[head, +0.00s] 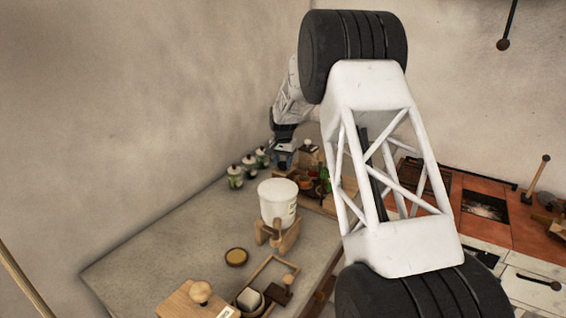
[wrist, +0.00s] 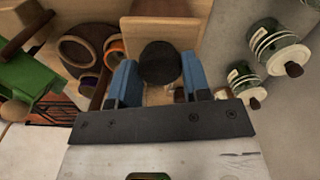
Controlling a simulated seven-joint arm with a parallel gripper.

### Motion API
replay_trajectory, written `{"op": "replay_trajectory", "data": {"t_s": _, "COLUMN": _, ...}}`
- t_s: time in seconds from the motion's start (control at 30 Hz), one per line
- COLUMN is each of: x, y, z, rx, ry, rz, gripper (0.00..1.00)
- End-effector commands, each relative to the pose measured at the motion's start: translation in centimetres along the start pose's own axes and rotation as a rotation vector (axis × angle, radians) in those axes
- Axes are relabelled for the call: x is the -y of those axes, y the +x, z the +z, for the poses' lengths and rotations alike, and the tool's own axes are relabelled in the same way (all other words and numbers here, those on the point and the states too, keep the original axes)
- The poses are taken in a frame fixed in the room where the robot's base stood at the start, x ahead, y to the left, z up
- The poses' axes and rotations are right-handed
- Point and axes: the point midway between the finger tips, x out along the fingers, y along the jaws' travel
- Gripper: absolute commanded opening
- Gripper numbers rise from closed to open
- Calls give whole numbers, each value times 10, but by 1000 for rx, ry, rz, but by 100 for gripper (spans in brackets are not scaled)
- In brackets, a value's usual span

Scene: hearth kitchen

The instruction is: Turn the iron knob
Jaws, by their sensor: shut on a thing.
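The iron knob (wrist: 160,62) is a dark round disc in front of a pale wooden box (wrist: 165,35) in the wrist view. My gripper (wrist: 158,78) has blue fingers on either side of the knob and is shut on it. In the head view my gripper (head: 284,157) is at the far end of the counter, small and partly hidden by my own arm. I cannot make out the knob there, nor tell how far it is turned.
Several green and white jars (head: 235,177) stand left of my gripper. In the wrist view, a jar (wrist: 278,47) stands to the right; round containers (wrist: 75,50) and a green object (wrist: 35,82) lie left. A white bucket (head: 278,203) stands nearer. The left counter is mostly clear.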

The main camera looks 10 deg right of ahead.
Motion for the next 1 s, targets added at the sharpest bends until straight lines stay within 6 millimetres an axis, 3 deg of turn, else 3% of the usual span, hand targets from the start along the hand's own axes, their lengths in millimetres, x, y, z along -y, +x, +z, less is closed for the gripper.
{"op": "replay_trajectory", "data": {"t_s": 0.4, "x": 0, "y": -1, "z": 0, "rx": -1, "ry": 11, "rz": -1, "gripper": 20}}
{"op": "replay_trajectory", "data": {"t_s": 0.43, "x": 0, "y": -2, "z": 0, "rx": -1, "ry": 11, "rz": -1, "gripper": 45}}
{"op": "replay_trajectory", "data": {"t_s": 0.6, "x": 0, "y": -1, "z": 0, "rx": -1, "ry": 11, "rz": -1, "gripper": 69}}
{"op": "replay_trajectory", "data": {"t_s": 1.0, "x": 0, "y": -4, "z": 0, "rx": -1, "ry": 10, "rz": 0, "gripper": 69}}
